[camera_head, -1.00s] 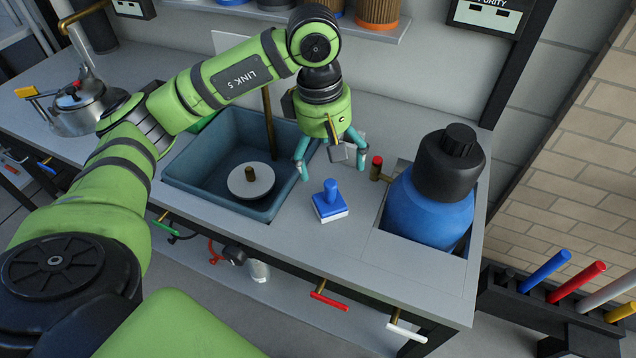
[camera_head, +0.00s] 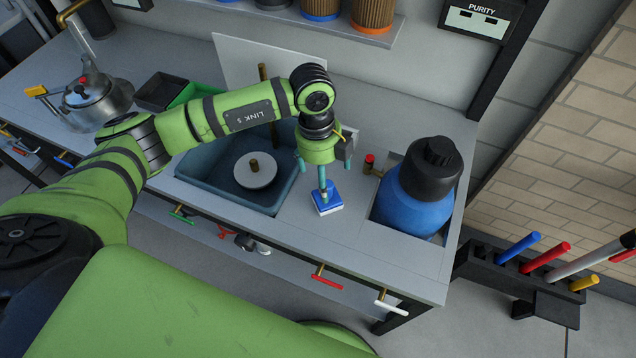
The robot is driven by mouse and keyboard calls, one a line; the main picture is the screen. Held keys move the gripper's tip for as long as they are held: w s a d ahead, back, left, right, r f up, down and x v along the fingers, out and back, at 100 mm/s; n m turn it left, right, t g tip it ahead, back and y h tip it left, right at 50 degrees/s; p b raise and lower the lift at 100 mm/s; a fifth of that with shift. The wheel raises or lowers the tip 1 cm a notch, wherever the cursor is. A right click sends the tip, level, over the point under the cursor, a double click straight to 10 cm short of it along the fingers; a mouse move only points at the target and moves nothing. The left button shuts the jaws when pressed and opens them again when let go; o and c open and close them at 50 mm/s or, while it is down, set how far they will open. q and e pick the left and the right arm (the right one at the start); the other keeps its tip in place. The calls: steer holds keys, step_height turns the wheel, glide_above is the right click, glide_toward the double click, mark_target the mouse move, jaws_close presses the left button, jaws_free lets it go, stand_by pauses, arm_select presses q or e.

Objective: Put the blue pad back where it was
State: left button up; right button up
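The blue pad (camera_head: 327,205) has a white base and stands upright on the grey worktop, between the sink and the blue bottle. My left gripper (camera_head: 313,174) is above it, pointing down. Its teal fingers look apart: one is left of the pad, and another overlaps the pad's upright handle and hides most of it. I cannot tell whether that finger touches the handle. My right gripper is not in view.
A sink (camera_head: 222,192) with a white disc (camera_head: 255,171) lies to the left. The blue bottle (camera_head: 410,200) with a black cap sits in a worktop cutout at right, beside a red-topped brass valve (camera_head: 370,163). A kettle (camera_head: 96,100) stands far left.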

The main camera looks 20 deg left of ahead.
arm_select(q)
steer(key=shift+s+f+n+p, duration=0.15)
steer(key=shift+n+p, duration=0.15)
steer(key=shift+n, duration=0.9)
steer(key=shift+f, duration=0.25)
steer(key=f, duration=0.2)
steer(key=f+p, duration=0.1)
steer(key=f, duration=0.1)
steer(key=d+f+p, duration=0.1)
steer(key=f, duration=0.1)
steer(key=shift+s, duration=0.2)
steer(key=shift+f, duration=0.35)
steer(key=c, duration=1.5)
steer(key=shift+c, duration=0.2)
steer(key=shift+r, duration=0.1)
